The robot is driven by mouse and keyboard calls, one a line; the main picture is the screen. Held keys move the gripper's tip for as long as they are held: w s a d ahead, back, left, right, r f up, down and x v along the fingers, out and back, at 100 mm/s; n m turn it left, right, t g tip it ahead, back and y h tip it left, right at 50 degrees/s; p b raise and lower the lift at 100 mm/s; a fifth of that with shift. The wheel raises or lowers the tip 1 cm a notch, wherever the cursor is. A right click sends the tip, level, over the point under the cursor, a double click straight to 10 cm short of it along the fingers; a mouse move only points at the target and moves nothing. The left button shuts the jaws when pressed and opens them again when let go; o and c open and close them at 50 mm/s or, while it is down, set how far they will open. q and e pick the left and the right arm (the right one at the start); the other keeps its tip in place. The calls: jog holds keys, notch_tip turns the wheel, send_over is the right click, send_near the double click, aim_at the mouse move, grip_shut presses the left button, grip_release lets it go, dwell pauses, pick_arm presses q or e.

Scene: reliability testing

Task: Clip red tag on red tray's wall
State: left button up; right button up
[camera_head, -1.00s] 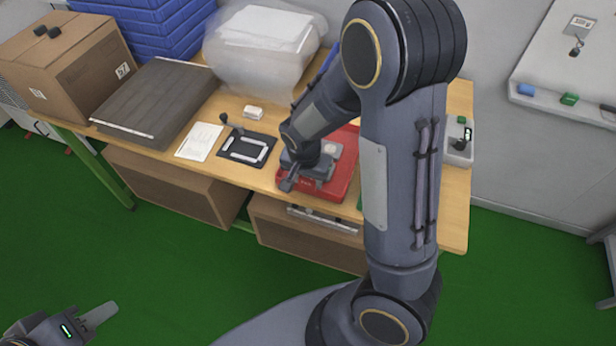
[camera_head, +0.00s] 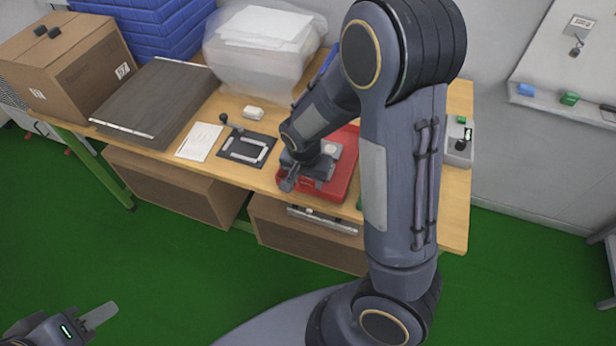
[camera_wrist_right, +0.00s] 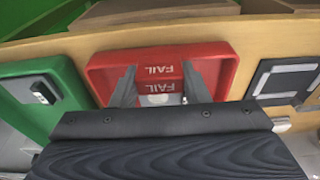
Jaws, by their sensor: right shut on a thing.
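The red tray (camera_head: 345,178) lies on the wooden table, and its red rim (camera_wrist_right: 225,62) also shows in the right wrist view. My right gripper (camera_head: 289,184) is over the tray's front part. In the right wrist view its two fingers (camera_wrist_right: 160,82) are set apart with a red tag (camera_wrist_right: 160,88) lettered FAIL between them. A second FAIL lettering shows just above it, close to the tray's front wall. I cannot tell whether the tag touches the wall. My left gripper (camera_head: 98,317) is low at the bottom left, away from the table, its jaw opening unclear.
A green tray (camera_wrist_right: 40,95) is beside the red tray. A black mat (camera_head: 247,148) with a white outline and a white paper (camera_head: 199,142) lie left. A cardboard box (camera_head: 65,65), dark flat case (camera_head: 155,98) and bagged bin (camera_head: 262,55) fill the back and left.

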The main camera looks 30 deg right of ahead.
jog(key=shift+f, duration=0.3)
jog(key=shift+r, duration=0.5)
dwell(0.4)
jog(key=shift+f, duration=0.5)
dwell(0.8)
jog(key=o, duration=1)
jog(key=shift+o, duration=0.2)
jog(key=shift+r, duration=0.1)
jog(key=shift+r+p, duration=2.8)
jog(key=shift+r, duration=0.7)
